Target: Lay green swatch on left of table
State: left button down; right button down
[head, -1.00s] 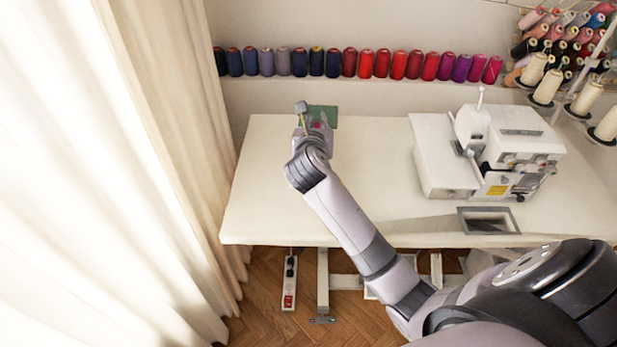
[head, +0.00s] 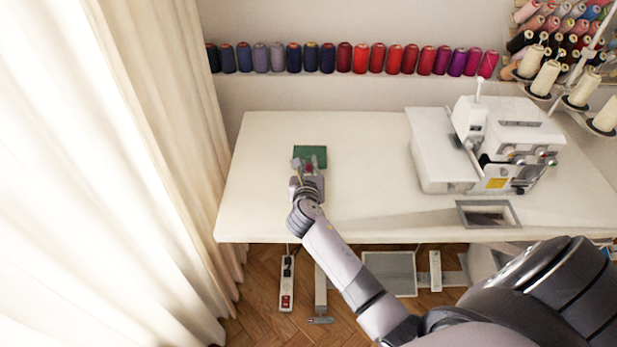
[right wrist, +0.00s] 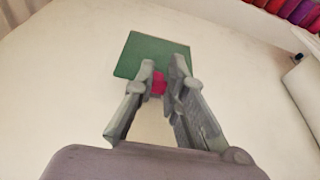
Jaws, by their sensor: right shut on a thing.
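The green swatch (head: 311,154) is over the left part of the white table (head: 380,150) in the head view. In the right wrist view the green swatch (right wrist: 150,55) extends beyond my fingertips, with a small pink-red part (right wrist: 158,83) between them. My right gripper (head: 309,168) is shut on that near end of the swatch; it also shows in the right wrist view (right wrist: 160,80). The swatch looks flat and near the tabletop; I cannot tell whether it touches. My left gripper is not in view.
A white sewing machine (head: 505,145) stands on the table's right side, with a dark-framed opening (head: 488,214) in front of it. Several thread spools (head: 361,58) line the wall behind. A pale curtain (head: 150,150) hangs left. The tabletop around the swatch is clear.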

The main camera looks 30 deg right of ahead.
jog(key=shift+f+b, duration=0.35)
jog(key=shift+f, duration=1.35)
jog(key=shift+f, duration=0.1)
jog(key=c, duration=1.6)
grip_release()
jog(key=shift+c, duration=0.2)
jog(key=v, duration=1.2)
